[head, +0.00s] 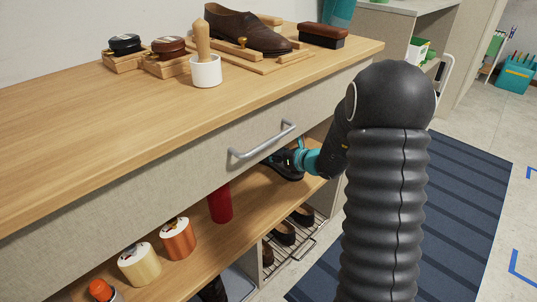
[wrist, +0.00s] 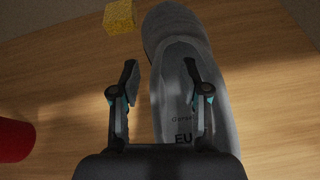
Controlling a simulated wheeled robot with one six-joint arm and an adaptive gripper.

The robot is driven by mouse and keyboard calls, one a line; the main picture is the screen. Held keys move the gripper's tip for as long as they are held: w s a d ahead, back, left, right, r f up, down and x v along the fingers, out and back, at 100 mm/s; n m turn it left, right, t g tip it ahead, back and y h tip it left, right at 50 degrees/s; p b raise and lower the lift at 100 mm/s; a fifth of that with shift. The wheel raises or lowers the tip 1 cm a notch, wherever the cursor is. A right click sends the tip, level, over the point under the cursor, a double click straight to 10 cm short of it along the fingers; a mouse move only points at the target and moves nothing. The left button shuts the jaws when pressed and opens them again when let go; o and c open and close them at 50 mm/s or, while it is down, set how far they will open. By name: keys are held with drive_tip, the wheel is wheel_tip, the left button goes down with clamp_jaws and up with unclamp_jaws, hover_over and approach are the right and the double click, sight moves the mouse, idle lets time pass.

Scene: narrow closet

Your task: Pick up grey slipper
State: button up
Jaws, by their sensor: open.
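The grey slipper (wrist: 185,45) lies on the wooden shelf under the drawer. In the wrist view it stretches from the top middle down under my gripper, with lettering on its insole. My gripper (wrist: 160,78) is open above it. The right finger is over the slipper's insole, and the left finger is over bare wood just left of the slipper's edge. The slipper's near end is hidden by my gripper. In the head view my gripper (head: 290,160) reaches into the shelf opening below the drawer handle; I cannot make out the slipper clearly there.
A red cylinder (head: 220,203) stands on the same shelf, also at the left in the wrist view (wrist: 14,140). A yellow sponge-like block (wrist: 119,17) lies left of the slipper's far end. The drawer handle (head: 262,140) juts out above. Orange (head: 178,240) and cream (head: 140,264) containers stand farther left.

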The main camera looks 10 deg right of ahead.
clamp_jaws()
